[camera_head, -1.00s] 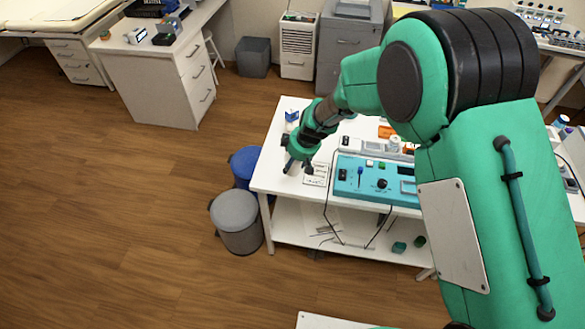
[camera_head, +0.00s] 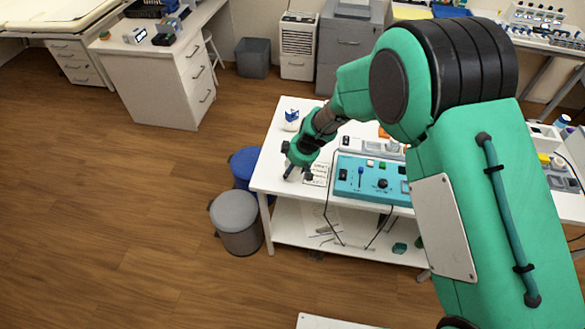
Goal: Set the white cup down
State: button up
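My gripper (camera_head: 299,174) is over the left front part of the white table (camera_head: 266,180), pointing down. Its two dark fingertips show a little apart, with only white between them. I cannot make out a cup outline there against the white tabletop, so I cannot tell whether the white cup is between the fingers. A small white thing with a blue top (camera_head: 291,120) stands at the table's back left corner, behind my gripper; it is too small to identify.
A teal instrument panel (camera_head: 368,182) lies right of my gripper, with a card (camera_head: 318,174) between them. A grey bin (camera_head: 236,218) and a blue bin (camera_head: 244,162) stand on the floor left of the table. My arm hides much of the table's right side.

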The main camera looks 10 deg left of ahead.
jog(key=shift+f, duration=0.15)
jog(key=o, duration=0.8)
jog(key=shift+d+r, duration=0.15)
jog(key=shift+r, duration=0.5)
jog(key=p+v, duration=0.2)
jog(key=v, duration=0.9)
